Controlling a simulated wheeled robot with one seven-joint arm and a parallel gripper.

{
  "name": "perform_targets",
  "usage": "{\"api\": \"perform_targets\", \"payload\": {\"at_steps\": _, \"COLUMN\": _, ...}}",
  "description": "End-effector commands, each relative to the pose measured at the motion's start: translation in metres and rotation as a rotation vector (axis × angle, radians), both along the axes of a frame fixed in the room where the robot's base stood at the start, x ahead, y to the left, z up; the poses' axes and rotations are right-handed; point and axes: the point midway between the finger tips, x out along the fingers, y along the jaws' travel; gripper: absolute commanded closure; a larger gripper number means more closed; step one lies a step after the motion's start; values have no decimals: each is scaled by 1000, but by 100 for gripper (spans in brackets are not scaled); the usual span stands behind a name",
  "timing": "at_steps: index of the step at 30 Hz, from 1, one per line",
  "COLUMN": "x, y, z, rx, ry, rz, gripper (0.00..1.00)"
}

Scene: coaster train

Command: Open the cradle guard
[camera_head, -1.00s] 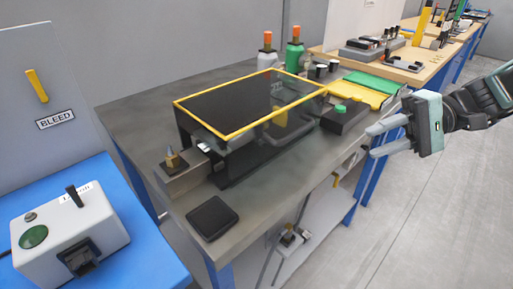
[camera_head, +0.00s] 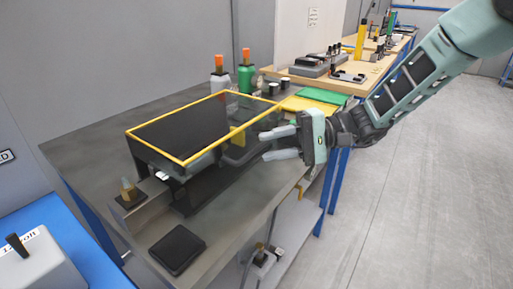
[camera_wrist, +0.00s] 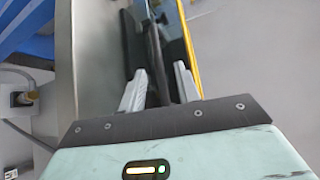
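The cradle guard (camera_head: 140,131) is a dark see-through cover with a yellow-edged top, lying flat over a dark cradle on the grey bench; it looks closed. A dark bar-like handle (camera_head: 236,156) shows on its front right side. My gripper (camera_head: 265,146) is open, its two grey fingers pointing left at the guard's front right. In the wrist view a dark bar (camera_wrist: 154,50) runs up between the open fingers (camera_wrist: 159,70), with the yellow edge (camera_wrist: 188,45) to their right. I cannot tell whether the fingers touch the bar.
A black pad (camera_head: 176,249) lies at the bench's near end, beside a metal block with a brass tip (camera_head: 128,190). Bottles with orange caps (camera_head: 245,73) stand behind the guard. Green and yellow pads (camera_head: 310,106) lie at the bench's far right. Open floor (camera_head: 430,200) is at right.

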Motion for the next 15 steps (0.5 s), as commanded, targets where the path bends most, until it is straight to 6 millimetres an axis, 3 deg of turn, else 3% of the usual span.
{"api": "perform_targets", "payload": {"at_steps": 6, "x": -5, "y": 30, "z": -5, "rx": 0, "ry": 1, "rz": 2, "gripper": 68}}
{"api": "perform_targets", "payload": {"at_steps": 15, "x": -5, "y": 39, "z": -6, "rx": -1, "ry": 0, "rz": 0, "gripper": 68}}
